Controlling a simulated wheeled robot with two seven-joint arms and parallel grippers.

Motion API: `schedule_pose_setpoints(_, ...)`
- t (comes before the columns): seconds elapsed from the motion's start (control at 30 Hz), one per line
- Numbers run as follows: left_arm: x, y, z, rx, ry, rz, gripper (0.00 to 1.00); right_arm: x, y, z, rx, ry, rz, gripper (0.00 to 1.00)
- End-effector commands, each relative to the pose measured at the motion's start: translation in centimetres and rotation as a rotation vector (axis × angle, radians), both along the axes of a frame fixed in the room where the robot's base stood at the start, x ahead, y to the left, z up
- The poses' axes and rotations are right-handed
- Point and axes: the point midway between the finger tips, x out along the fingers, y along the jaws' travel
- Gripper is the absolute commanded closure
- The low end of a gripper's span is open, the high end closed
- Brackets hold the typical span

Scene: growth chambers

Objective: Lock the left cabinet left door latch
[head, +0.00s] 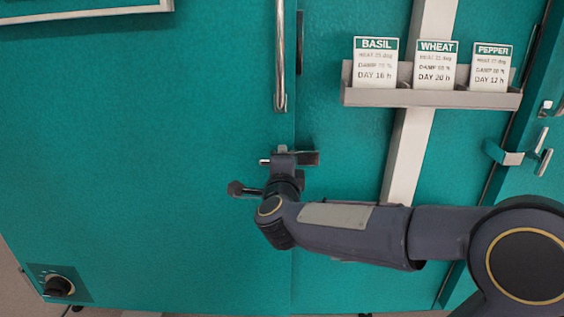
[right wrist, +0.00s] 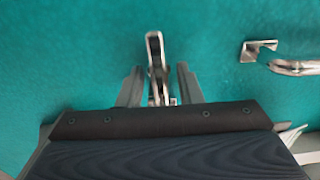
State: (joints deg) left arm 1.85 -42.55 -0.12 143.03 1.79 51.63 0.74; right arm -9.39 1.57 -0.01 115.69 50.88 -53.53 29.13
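The door latch (right wrist: 154,48) is a slim metal lever on the teal door. In the right wrist view it stands between the two fingers of my right gripper (right wrist: 160,75), with a gap visible on both sides. In the head view my right gripper (head: 289,163) is at the door seam below the long vertical handle, and it hides most of the latch; a small silver end (head: 264,161) shows at its left. I cannot tell whether the latch is locked. My left gripper is not in view.
The vertical bar handle (head: 281,55) hangs just above the gripper. A card rack (head: 430,97) with basil, wheat and pepper cards is on the right door. Another latch (head: 515,157) is at far right. A black knob (head: 58,286) sits at lower left. The left door's face is mostly clear.

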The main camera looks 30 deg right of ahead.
Motion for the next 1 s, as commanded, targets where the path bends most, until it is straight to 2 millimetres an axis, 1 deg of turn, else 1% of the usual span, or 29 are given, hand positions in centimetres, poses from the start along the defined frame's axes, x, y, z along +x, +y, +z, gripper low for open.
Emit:
schedule_pose_setpoints(0.07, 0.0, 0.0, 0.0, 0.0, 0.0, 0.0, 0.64, 0.0, 0.0, 0.0, -0.001, 0.001, 0.0, 0.6)
schedule_pose_setpoints(0.37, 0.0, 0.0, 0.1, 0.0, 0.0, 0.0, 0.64, -0.2, 0.2, 0.1, -0.001, 0.001, 0.001, 0.6)
schedule_pose_setpoints(0.47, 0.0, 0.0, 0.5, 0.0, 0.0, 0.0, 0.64, -1.1, 0.8, 0.2, 0.0, 0.0, 0.002, 0.6)
schedule_pose_setpoints(0.7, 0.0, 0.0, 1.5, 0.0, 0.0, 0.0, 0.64, -4.7, 2.9, 0.3, -0.002, -0.001, 0.003, 0.6)
schedule_pose_setpoints(0.8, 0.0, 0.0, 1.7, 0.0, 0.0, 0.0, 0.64, -5.8, 3.6, 0.2, 0.0, 0.0, 0.003, 0.6)
schedule_pose_setpoints(0.9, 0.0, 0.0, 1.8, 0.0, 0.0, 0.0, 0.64, -6.4, 4.0, 0.1, -0.001, -0.001, 0.001, 0.6)
schedule_pose_setpoints(1.0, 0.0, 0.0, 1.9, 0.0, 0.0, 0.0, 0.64, -6.7, 4.1, 0.0, -0.001, 0.001, 0.0, 0.6)
